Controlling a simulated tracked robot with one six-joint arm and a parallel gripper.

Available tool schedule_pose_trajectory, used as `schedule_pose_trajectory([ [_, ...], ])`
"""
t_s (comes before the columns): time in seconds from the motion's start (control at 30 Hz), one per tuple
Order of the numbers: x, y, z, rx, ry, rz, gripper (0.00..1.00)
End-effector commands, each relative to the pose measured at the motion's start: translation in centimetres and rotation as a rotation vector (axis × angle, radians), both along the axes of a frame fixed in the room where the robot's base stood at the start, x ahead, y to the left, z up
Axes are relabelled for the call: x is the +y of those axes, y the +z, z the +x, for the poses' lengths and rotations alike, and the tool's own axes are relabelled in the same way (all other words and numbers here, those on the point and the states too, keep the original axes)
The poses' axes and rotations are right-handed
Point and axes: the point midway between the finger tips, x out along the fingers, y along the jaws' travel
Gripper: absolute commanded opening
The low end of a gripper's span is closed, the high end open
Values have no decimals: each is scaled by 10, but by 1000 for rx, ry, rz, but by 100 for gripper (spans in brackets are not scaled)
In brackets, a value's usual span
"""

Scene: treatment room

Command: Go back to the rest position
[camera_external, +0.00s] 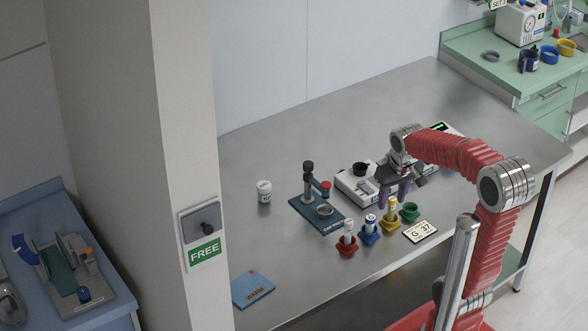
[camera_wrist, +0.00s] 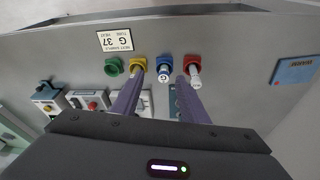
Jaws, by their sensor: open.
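My red arm reaches in from the right in the external view. My gripper (camera_external: 394,198) points down over the steel table, above and close behind the row of coloured holders. A red holder (camera_external: 347,250), a blue holder (camera_external: 370,236) and a yellow holder (camera_external: 391,226) each carry a capped tube. The green holder (camera_external: 409,213) looks empty.
A white device (camera_external: 356,188) stands behind the holders, partly hidden by my gripper. A dark blue stand (camera_external: 318,212) and a white jar (camera_external: 264,191) are to its left. The back left tabletop is clear.

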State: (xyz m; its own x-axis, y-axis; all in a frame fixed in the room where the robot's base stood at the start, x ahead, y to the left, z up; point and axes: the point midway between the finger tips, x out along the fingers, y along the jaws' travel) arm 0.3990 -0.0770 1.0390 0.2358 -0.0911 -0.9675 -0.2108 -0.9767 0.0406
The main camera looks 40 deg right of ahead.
Motion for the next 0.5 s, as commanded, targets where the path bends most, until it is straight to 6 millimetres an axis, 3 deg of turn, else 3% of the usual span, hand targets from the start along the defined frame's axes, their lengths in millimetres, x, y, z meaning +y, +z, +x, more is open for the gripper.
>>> schedule_pose_trajectory([
  [0.5, 55, 18, -79, -113, 147, 18, 40],
])
